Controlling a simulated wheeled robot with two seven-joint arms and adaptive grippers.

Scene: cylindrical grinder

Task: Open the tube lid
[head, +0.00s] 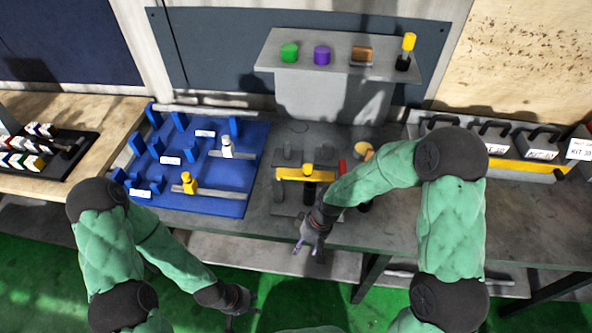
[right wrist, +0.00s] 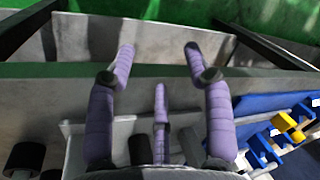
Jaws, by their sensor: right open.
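My right gripper (head: 309,250) hangs open and empty in front of the table's front edge. In the right wrist view its purple fingers (right wrist: 160,50) are spread with nothing between them. My left gripper (head: 244,308) is low at the bottom, over the green floor; its fingers are small and look apart and empty. I cannot tell for sure which thing is the tube with the lid. A round yellow-orange top (head: 364,150) shows behind my right forearm, partly hidden. A yellow-topped black piece (head: 406,52) stands on the grey shelf.
A grey fixture with a yellow bar (head: 300,173) stands behind the right gripper. A blue tray (head: 225,190) lies left of it. The shelf (head: 340,55) also holds green (head: 289,53) and purple (head: 322,55) pieces. A row of bins (head: 500,140) stands right.

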